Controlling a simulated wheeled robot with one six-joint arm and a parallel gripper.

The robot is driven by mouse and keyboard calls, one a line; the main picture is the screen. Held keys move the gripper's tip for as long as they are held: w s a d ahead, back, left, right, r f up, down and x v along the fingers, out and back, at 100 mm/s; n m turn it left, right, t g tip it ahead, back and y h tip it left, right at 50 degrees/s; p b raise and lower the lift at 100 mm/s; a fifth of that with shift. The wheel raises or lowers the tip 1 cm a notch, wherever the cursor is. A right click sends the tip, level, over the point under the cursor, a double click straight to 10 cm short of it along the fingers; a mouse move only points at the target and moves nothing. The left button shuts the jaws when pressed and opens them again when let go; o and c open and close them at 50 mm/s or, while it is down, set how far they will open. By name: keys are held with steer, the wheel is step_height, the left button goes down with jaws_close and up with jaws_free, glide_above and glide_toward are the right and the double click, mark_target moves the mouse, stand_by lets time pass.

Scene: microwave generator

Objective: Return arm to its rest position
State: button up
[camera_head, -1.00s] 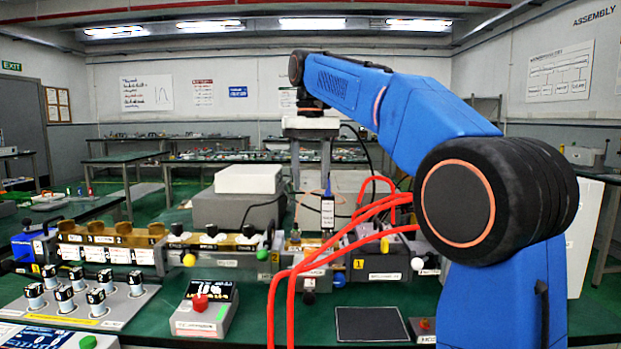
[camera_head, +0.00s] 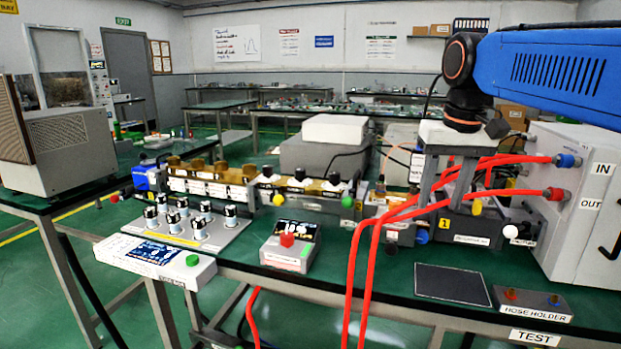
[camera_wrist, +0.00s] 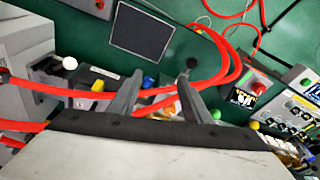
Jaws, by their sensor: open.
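My blue arm (camera_head: 560,72) reaches in from the right edge in the head view, with its wrist pointing down. My gripper (camera_head: 446,190) hangs below a pale block, over the right part of the bench equipment. In the wrist view its two grey fingers (camera_wrist: 160,82) are spread apart with nothing held between them. Red hoses (camera_wrist: 215,62) pass below and close to the fingers; whether they touch cannot be told. In the head view the red hoses (camera_head: 367,245) run from the IN and OUT ports and drop over the bench's front edge.
A white unit (camera_head: 585,215) with hose ports stands right of my gripper. A dark square pad (camera_head: 452,283) and a hose holder (camera_head: 533,303) lie at the bench front. A red-button box (camera_head: 290,246) and a knob panel (camera_head: 187,228) stand left. Air above the bench's left half is clear.

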steer(key=s+d+f+t, duration=0.1)
steer(key=s+f, duration=0.8)
steer(key=f, duration=0.3)
steer(key=s+d+f+t, duration=0.1)
steer(key=s+d+f, duration=0.1)
steer(key=s+f, duration=0.7)
step_height(320, 180, down, 3)
steer(key=shift+s+r+t, duration=0.1)
steer(key=shift+s+t, duration=0.2)
